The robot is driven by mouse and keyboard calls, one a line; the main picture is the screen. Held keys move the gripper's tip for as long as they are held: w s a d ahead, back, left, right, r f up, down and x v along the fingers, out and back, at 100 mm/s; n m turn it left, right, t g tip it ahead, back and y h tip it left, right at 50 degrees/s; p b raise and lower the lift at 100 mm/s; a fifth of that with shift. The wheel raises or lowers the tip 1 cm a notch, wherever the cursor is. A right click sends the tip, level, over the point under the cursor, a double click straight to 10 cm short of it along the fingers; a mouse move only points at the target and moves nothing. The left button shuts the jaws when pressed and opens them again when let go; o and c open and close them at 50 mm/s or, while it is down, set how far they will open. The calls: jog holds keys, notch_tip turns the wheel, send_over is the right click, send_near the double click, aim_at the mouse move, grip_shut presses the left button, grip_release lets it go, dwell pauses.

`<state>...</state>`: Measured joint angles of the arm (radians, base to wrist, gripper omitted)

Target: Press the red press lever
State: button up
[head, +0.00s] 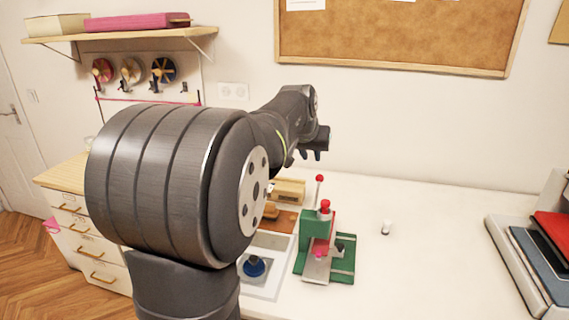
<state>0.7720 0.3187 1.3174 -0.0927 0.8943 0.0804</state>
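A green press (308,240) stands on the white table in front of my arm. A pale rod with a red ball at its top (319,178) rises from it, upright or nearly so. A second red knob (325,205) sits lower, on top of the press; I cannot tell for sure which of the two is the lever's grip. A pink-red piece (320,252) lies low on the press. My gripper (311,155) is above and slightly behind the red ball in the picture, apart from it.
A white tray (272,293) with a blue-knobbed item (254,267) is left of the press, partly hidden by my arm. A wooden box (289,190) stands behind. Trays of fabric (535,265) stand far right; the table between is clear.

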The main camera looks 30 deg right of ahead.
aim_at(318, 176)
jog(key=shift+w+f, duration=0.15)
grip_shut()
jog(key=x, duration=0.8)
jog(key=d+x, duration=0.1)
jog(key=x, duration=0.4)
jog(key=shift+w+r, duration=0.15)
jog(key=shift+r, duration=0.2)
jog(key=shift+w+d+f, duration=0.25)
jog(key=shift+w+d+f+g+y, duration=0.35)
jog(key=shift+f, duration=0.15)
jog(key=shift+w+d+f+g+y, duration=0.3)
jog(key=shift+f+g+y, duration=0.05)
jog(key=shift+f, duration=0.15)
jog(key=shift+x, duration=1.4)
jog(key=shift+w, duration=0.1)
